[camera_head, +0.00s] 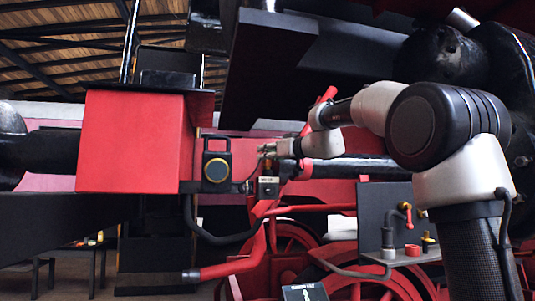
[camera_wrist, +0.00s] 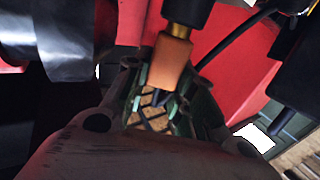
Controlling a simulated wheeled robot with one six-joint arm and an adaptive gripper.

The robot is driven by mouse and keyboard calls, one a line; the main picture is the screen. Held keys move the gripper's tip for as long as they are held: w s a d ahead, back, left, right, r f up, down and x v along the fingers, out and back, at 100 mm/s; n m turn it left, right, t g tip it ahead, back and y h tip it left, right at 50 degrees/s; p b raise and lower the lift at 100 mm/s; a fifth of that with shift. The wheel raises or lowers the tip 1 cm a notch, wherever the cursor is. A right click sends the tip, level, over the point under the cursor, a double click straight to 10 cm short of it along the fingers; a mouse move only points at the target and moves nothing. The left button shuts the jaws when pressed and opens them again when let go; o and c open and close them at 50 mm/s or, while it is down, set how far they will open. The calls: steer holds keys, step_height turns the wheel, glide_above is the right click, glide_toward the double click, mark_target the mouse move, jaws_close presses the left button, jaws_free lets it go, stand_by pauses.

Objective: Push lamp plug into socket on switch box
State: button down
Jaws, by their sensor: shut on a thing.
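In the wrist view an orange piece with a brass ring and black end, which looks like the lamp plug (camera_wrist: 170,60), sits between the fingers of my gripper (camera_wrist: 165,82). My gripper is shut on it. In the head view my gripper (camera_head: 266,151) points left, just above the small grey switch box (camera_head: 268,187) with a pale label. The lamp (camera_head: 216,170), black with a yellow-rimmed round face and a handle, is left of my gripper. I cannot tell where the socket is or whether the plug touches it.
A large red box (camera_head: 135,142) stands left of the lamp. Red pipes (camera_head: 235,268) and wheels lie below. A dark panel with a small shelf (camera_head: 405,258) and fittings is at lower right. A thin black cable (camera_wrist: 235,36) crosses the wrist view.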

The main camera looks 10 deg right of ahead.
steer(key=shift+f, duration=0.2)
steer(key=c, duration=1.1)
jaws_free()
steer(key=v, duration=1.2)
